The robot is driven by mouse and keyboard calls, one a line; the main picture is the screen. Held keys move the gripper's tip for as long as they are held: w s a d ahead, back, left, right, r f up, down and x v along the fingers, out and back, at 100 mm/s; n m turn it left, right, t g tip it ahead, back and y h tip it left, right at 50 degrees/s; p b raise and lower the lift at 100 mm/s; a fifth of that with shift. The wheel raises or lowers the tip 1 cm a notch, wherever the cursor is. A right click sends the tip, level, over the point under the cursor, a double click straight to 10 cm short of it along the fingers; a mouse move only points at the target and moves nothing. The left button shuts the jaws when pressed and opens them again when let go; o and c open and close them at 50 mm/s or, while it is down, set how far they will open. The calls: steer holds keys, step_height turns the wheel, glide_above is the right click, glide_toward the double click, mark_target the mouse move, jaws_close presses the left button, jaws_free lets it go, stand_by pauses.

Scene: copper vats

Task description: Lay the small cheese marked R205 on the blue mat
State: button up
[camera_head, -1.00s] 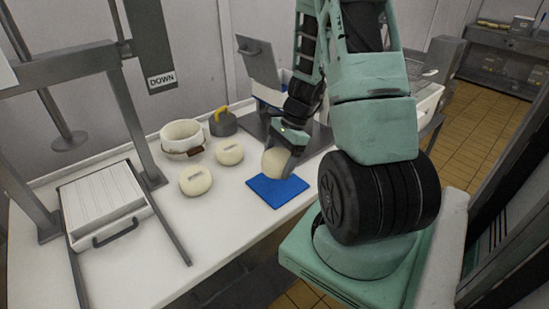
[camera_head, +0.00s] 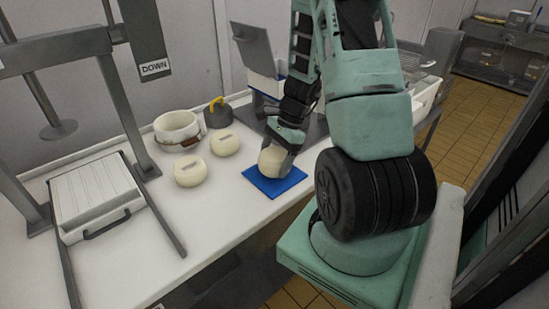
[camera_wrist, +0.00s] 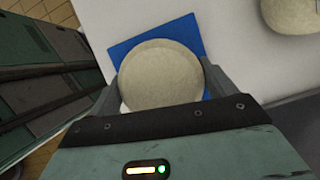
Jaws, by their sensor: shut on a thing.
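My gripper (camera_head: 277,152) is shut on a small pale round cheese (camera_head: 272,159). The cheese is over the blue mat (camera_head: 288,184), at the mat's back part in the head view; I cannot tell whether it touches the mat. In the wrist view the cheese (camera_wrist: 160,75) sits between the two fingers and covers much of the blue mat (camera_wrist: 128,48). No mark is readable on the held cheese from here.
Two more pale cheeses with small labels, one at front (camera_head: 191,171) and one behind (camera_head: 225,144), stand left of the mat. Behind them are a white mould (camera_head: 177,130) and a grey weight with a yellow handle (camera_head: 217,113). A press (camera_head: 97,196) stands at left. The table front is clear.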

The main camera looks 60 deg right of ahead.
steer(key=shift+f+b, duration=0.7)
steer(key=shift+f, duration=0.1)
stand_by(0.6)
steer(key=o, duration=1.3)
step_height(320, 180, up, 7)
steer(key=p, duration=0.6)
steer(key=shift+r, duration=0.1)
